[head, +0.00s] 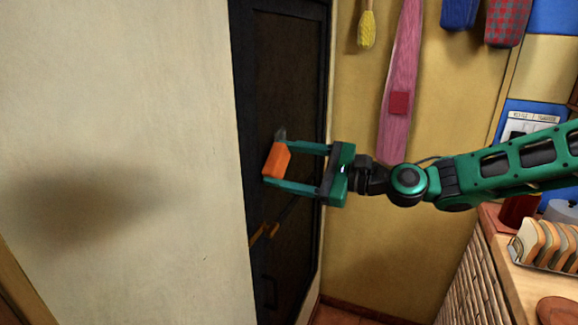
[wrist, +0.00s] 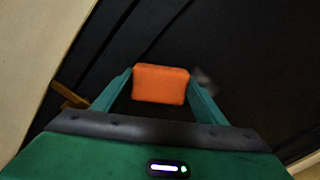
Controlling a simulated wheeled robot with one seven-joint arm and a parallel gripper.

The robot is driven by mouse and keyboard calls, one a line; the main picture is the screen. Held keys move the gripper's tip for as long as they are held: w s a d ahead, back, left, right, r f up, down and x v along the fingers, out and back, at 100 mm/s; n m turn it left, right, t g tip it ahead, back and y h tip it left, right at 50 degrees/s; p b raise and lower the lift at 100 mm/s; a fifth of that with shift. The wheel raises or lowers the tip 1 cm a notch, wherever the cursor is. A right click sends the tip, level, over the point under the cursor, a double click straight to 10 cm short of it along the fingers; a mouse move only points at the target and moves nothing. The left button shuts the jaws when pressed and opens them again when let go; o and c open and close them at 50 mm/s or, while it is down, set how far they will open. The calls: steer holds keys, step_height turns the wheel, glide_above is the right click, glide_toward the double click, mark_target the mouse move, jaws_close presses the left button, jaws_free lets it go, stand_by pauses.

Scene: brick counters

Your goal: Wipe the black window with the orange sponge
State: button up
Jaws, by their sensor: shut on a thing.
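The orange sponge (head: 276,159) is held between the fingers of my gripper (head: 279,162), which is shut on it. In the wrist view the sponge (wrist: 161,84) sits between the two green fingertips (wrist: 160,88). The black window (head: 290,90) is a tall dark panel in a dark frame, left of my gripper in the head view. It also fills most of the wrist view (wrist: 240,45). The sponge is in front of the panel and close to it; I cannot tell whether it touches. A small grey blurred patch (wrist: 203,78) shows just right of the sponge.
A brass-coloured handle (head: 264,233) is on the dark panel below the sponge. A pale wall (head: 120,100) stands left. Pink cloth (head: 400,85) and a yellow brush (head: 366,30) hang on the yellow wall. A brick counter (head: 535,284) with a toast rack (head: 545,245) is at lower right.

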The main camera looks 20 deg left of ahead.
steer(key=shift+a, duration=0.3)
steer(key=shift+w, duration=0.1)
steer(key=w, duration=1)
steer(key=shift+w+d, duration=0.2)
steer(key=shift+d, duration=0.15)
stand_by(0.8)
steer(key=shift+s+a, duration=0.1)
steer(key=shift+s, duration=1.7)
steer(key=shift+s, duration=0.15)
